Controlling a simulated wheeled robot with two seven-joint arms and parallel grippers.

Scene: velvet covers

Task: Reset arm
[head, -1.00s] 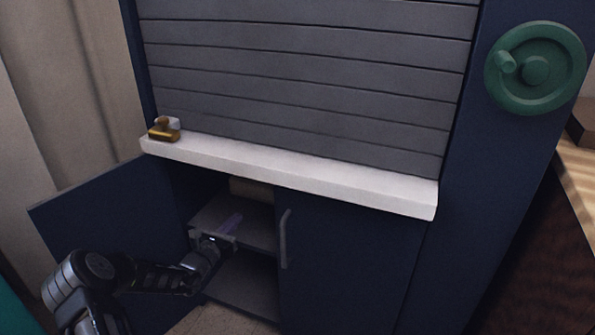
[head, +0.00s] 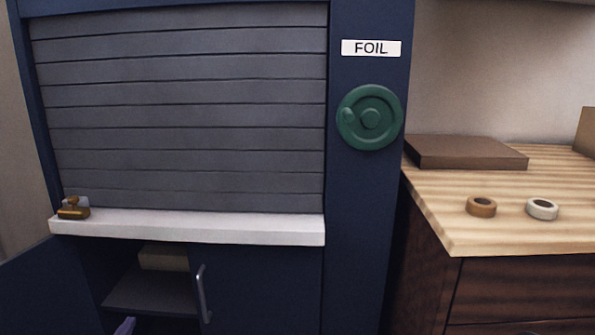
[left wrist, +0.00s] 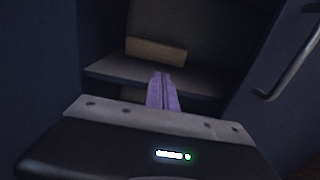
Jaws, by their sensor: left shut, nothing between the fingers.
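My left gripper shows in the left wrist view (left wrist: 162,92) as two purple fingers pressed together, with nothing between them. It points into the open lower cupboard, toward a shelf (left wrist: 205,82). In the head view only the purple tip of the left gripper (head: 126,326) shows at the bottom edge, in front of the cupboard opening. The rest of that arm is out of the picture. My right gripper is in neither view.
A tan box (head: 163,257) sits on the cupboard shelf. The left door (head: 40,290) stands open; the right door (head: 255,290) is shut. A brass-coloured object (head: 73,209) sits on the white ledge (head: 200,227). A green handwheel (head: 370,117) and wooden counter (head: 480,235) are to the right.

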